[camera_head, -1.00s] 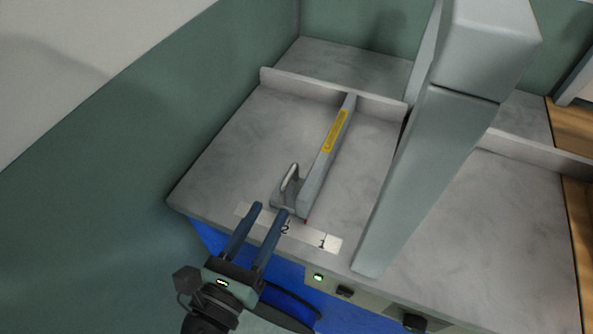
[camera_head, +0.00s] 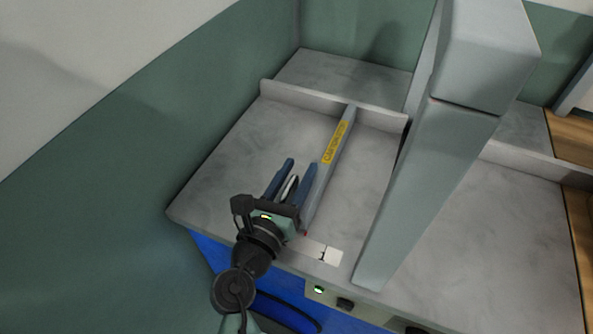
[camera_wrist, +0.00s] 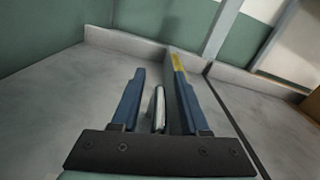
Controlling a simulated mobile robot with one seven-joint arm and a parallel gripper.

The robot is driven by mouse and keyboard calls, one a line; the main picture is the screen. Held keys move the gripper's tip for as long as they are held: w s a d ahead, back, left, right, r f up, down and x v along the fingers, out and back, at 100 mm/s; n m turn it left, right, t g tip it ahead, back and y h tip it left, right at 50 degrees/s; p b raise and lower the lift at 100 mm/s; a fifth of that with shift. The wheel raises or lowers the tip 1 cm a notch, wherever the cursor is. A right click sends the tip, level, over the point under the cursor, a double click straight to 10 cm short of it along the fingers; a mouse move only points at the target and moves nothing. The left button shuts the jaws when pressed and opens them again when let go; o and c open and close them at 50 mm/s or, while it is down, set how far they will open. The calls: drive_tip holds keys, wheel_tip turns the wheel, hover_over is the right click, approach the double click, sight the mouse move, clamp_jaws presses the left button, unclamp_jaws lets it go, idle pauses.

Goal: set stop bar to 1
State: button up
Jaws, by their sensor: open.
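The stop bar (camera_head: 328,172) is a long grey bar with a yellow label, lying on the grey worktop and running from the back ledge toward the front edge. Its upright metal handle (camera_wrist: 158,108) stands between the two blue fingers of my gripper (camera_head: 300,164). My gripper is open, with one finger on each side of the handle and a gap visible to the left of it in the wrist view. The right finger is close beside the bar; I cannot tell whether they touch. The scale strip (camera_head: 330,253) shows the mark 1 to the right; my gripper hides the mark 2.
A large grey column (camera_head: 430,180) slants across the worktop (camera_head: 225,165) to the right of the bar. A raised ledge (camera_head: 300,97) crosses the back. A green wall stands at left. A green-lit button (camera_head: 319,289) and dark knobs are on the front panel.

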drive_tip(key=shift+c, duration=0.2)
clamp_jaws()
idle(1.1)
